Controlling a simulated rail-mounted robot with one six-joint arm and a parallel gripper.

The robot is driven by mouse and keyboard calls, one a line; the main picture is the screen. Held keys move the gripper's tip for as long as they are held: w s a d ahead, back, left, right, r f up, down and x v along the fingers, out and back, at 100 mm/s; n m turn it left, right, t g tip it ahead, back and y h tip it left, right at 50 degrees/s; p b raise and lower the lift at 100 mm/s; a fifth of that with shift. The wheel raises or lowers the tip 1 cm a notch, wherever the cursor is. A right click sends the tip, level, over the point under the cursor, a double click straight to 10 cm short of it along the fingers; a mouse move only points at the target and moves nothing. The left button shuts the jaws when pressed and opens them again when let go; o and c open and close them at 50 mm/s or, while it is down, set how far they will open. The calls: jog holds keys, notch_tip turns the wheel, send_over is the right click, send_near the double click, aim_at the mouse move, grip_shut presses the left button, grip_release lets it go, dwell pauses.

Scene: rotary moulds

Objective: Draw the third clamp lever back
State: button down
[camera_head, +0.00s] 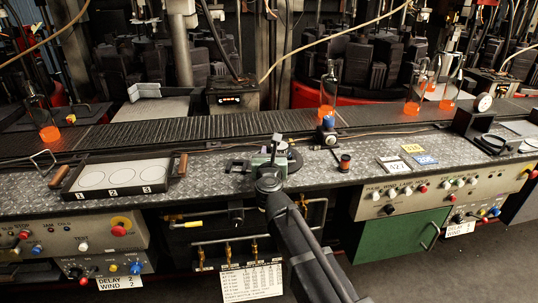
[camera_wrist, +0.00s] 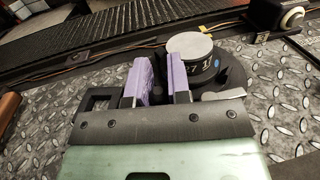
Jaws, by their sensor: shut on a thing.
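My gripper (camera_head: 268,158) is down at a small black clamp fixture (camera_head: 238,166) on the metal workbench. In the wrist view its two purple-padded fingers (camera_wrist: 157,82) straddle a narrow dark part between them, most likely a clamp lever. That part is mostly hidden by the pads, and I cannot tell which lever it is. A round gauge-like piece (camera_wrist: 193,50) with a silver top and markings on its dark side stands just right of the fingers, on a round black base (camera_wrist: 235,75). A thin pale metal tab (camera_wrist: 223,95) shows at the right of the fingers.
A black tray (camera_head: 97,191) with three numbered discs stands left. A blue-topped roller stand (camera_head: 327,133) and a small dark cup (camera_head: 345,162) are to the right. A conveyor (camera_head: 180,130) with glowing bottles (camera_head: 328,95) runs behind. Number plates (camera_head: 395,165) lie farther right.

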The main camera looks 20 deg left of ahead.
dwell(0.4)
jog(key=c, duration=1.1)
grip_release()
jog(key=v, duration=1)
jog(key=shift+s, duration=0.35)
